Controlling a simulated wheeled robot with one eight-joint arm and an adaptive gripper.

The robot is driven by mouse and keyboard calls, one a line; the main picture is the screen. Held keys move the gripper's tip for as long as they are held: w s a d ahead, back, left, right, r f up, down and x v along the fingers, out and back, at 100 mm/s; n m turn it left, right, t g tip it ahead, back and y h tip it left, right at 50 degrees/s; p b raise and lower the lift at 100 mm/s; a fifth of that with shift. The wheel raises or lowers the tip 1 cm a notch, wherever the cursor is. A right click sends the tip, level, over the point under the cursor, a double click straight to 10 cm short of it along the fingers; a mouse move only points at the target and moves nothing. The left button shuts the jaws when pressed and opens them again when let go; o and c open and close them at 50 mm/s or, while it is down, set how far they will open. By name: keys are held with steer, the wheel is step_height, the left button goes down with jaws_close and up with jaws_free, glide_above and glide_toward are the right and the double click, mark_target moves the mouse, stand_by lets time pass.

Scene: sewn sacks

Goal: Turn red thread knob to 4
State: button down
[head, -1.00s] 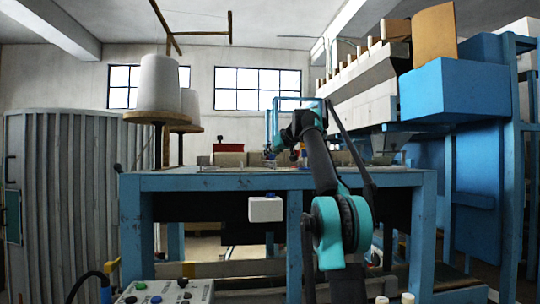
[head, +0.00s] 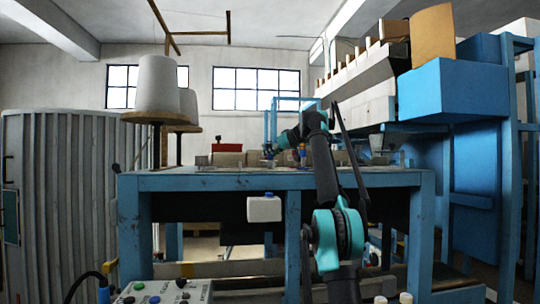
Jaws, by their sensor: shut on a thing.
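My gripper (head: 269,153) is small and dark in the head view, at the top of the blue table (head: 200,182), among the low beige machine parts (head: 230,159). It is shut on a small part there, which I take to be the red thread knob. The knob itself, its marks and its setting are too small and hidden to make out. My teal and black arm reaches up from the lower right to the table top. A red block (head: 228,147) sits on the beige parts left of my gripper.
A small blue and yellow item (head: 302,154) stands just right of my gripper. Big white thread cones (head: 158,84) stand on wooden discs at left. A white box (head: 264,208) hangs under the table edge. A blue frame and bin (head: 455,90) rise at right.

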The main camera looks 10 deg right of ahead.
steer(key=c, duration=1.3)
jaws_free()
steer(key=shift+c, duration=0.2)
steer(key=shift+s+a+m+h, duration=0.1)
steer(key=shift+m+h, duration=0.2)
steer(key=shift+a+m+t+h, duration=0.2)
steer(key=shift+m+t+h, duration=0.4)
steer(key=shift+m+h, duration=0.35)
steer(key=shift+s+a+m+t+h, duration=0.15)
steer(key=shift+m+t+h, duration=0.25)
steer(key=shift+m+h, duration=0.75)
steer(key=shift+a+m+h, duration=0.2)
steer(key=shift+m+h, duration=0.6)
steer(key=shift+h, duration=0.25)
steer(key=shift+a+m+h, duration=0.15)
steer(key=shift+m+h, duration=0.65)
steer(key=shift+h, duration=0.25)
